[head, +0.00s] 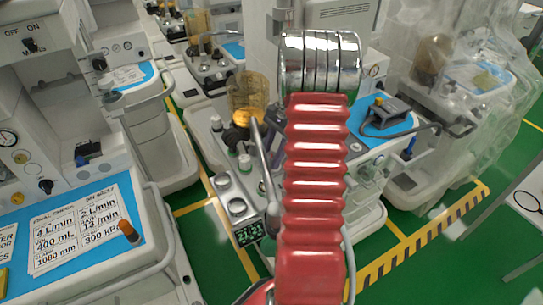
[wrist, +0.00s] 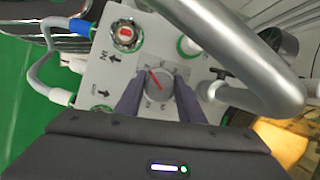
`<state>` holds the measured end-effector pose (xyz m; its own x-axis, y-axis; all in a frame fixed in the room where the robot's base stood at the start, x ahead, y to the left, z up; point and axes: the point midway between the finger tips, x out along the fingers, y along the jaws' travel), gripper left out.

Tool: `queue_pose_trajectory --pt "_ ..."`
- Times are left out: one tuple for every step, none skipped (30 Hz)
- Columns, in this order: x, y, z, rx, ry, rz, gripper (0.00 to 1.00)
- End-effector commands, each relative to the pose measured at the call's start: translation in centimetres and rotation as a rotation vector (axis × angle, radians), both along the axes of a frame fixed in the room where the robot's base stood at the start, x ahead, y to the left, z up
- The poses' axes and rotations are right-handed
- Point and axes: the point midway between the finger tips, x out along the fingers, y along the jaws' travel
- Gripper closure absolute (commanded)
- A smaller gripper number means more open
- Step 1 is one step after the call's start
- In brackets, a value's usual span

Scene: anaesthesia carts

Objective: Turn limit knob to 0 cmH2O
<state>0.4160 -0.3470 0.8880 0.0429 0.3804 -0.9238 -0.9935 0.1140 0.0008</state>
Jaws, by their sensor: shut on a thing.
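The limit knob (wrist: 160,84) is a small round grey knob on a light panel in the wrist view, seen from above. A red pointer line on it points to the upper left of the picture. Marks surround the knob on its square plate, but they are too small to read surely. My gripper (wrist: 159,90) has one dark finger on each side of the knob and is shut on it. The fingers hide part of the knob's left and right sides. I cannot make out the knob or my gripper in the head view.
In the wrist view, a thick silver bent tube (wrist: 243,52) passes close to the right. A red-centred port (wrist: 125,36) and a green-ringed port (wrist: 188,46) lie beyond the knob. A grey hose with a blue end (wrist: 79,27) lies left. Several carts crowd the head view.

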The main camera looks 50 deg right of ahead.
Motion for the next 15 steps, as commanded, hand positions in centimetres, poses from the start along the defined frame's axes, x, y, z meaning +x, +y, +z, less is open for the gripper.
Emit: queue_pose_trajectory --pt "0.13 -0.04 0.01 -0.001 -0.002 0.013 0.87" --pt "0.12 -0.04 0.02 -0.001 -0.002 0.018 0.87" --pt "0.12 -0.04 0.02 -0.001 -0.002 0.020 0.87" --pt "0.11 -0.03 0.02 -0.001 -0.002 0.020 0.87" --pt "0.11 -0.04 0.03 -0.001 -0.003 0.019 0.87" --pt "0.12 -0.04 0.03 -0.001 -0.003 0.019 0.87" --pt "0.12 -0.04 0.03 -0.001 -0.003 0.019 0.87" --pt "0.13 -0.04 0.03 -0.001 -0.003 0.019 0.87" --pt "0.13 -0.04 0.03 -0.001 -0.003 0.019 0.87" --pt "0.13 -0.04 0.03 -0.001 -0.003 0.019 0.63" --pt "0.12 -0.03 0.04 -0.001 -0.003 0.019 0.61" --pt "0.12 -0.03 0.04 -0.001 -0.003 0.019 0.58" --pt "0.11 -0.03 0.04 -0.001 -0.003 0.019 0.56" --pt "0.10 -0.03 0.04 -0.001 -0.003 0.019 0.54" --pt "0.10 -0.01 0.03 -0.001 -0.002 0.020 0.51"
